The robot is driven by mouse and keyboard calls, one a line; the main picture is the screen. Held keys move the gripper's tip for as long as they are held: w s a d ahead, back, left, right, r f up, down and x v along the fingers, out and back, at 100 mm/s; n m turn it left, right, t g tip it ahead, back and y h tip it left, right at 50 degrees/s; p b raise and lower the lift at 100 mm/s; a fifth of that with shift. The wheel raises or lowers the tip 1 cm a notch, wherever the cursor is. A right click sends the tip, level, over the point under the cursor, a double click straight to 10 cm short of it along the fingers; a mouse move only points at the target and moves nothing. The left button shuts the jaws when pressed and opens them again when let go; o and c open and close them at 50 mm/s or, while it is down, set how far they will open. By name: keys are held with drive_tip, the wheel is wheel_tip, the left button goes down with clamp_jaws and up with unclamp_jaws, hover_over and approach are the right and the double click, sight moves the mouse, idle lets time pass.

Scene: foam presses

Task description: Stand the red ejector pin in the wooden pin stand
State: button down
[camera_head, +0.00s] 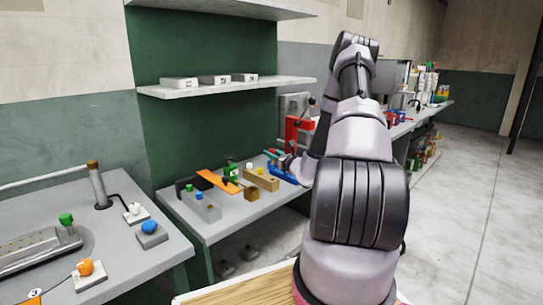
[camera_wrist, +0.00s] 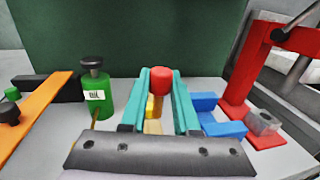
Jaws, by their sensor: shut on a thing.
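My gripper (camera_wrist: 160,98) has teal fingers and is shut on the red ejector pin (camera_wrist: 160,79), whose round red head shows between the fingertips in the wrist view. The pin's lower part is mostly hidden by the fingers. In the head view my gripper (camera_head: 274,154) is small, at the back of the middle table. In the wrist view a bit of tan wood (camera_wrist: 154,127) shows between the fingers. I cannot tell whether the pin touches the stand.
A green bottle (camera_wrist: 97,98) and an orange strip (camera_wrist: 42,108) are left of my fingers. Blue blocks (camera_wrist: 216,118) and a red press (camera_wrist: 246,75) are to the right. A grey block with coloured pins (camera_head: 205,207) stands at the table's front left. A shelf hangs above.

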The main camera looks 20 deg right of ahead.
idle(0.3)
drive_tip(key=shift+d+f, duration=0.1)
drive_tip(key=shift+f, duration=0.55)
hover_over(272, 178)
drive_tip(key=s, duration=0.2)
drive_tip(key=shift+w+a+f, duration=0.1)
drive_tip(key=shift+a+f, duration=0.05)
drive_tip(key=shift+f, duration=1)
drive_tip(key=shift+w+a+f, duration=0.1)
drive_tip(key=shift+a+f, duration=0.05)
drive_tip(key=shift+f, duration=0.95)
drive_tip(key=shift+f, duration=2.55)
drive_tip(key=c, duration=0.6)
unclamp_jaws()
drive_tip(key=s, duration=0.3)
drive_tip(key=s+d, duration=0.1)
drive_tip(key=s, duration=0.6)
drive_tip(key=shift+s+d, duration=0.3)
drive_tip(key=shift+s, duration=0.05)
